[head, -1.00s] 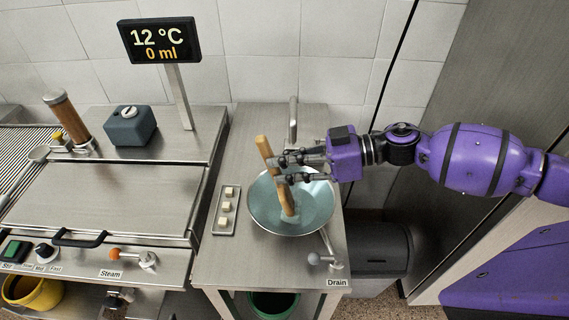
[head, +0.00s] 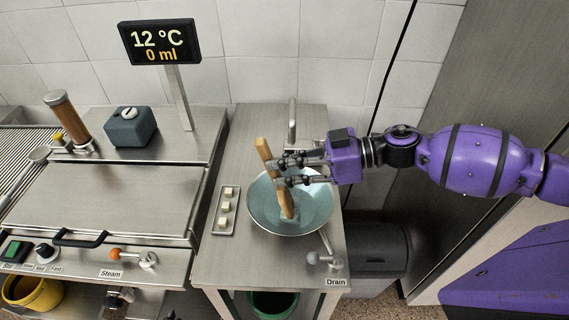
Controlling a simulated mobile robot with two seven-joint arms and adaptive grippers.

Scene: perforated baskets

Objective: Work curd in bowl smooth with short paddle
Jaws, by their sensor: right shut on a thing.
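A wide round bowl (head: 318,217) with a pale blue-green inside sits in the right-hand steel counter. A short wooden paddle (head: 263,150) stands tilted in it, its top leaning left and its lower end (head: 287,208) down in the bowl. My right gripper (head: 278,172) comes in from the right and is shut on the paddle around its middle, above the bowl. A small pale patch shows at the paddle's lower end; I cannot tell whether it is curd. My left gripper is not in view.
A small tray (head: 218,232) with 3 pale cubes (head: 225,207) lies left of the bowl. A tap (head: 292,120) stands behind it and a drain lever (head: 325,258) in front. The display (head: 160,43) reads 12 °C and 0 ml. A lidded steel vat (head: 110,200) is at left.

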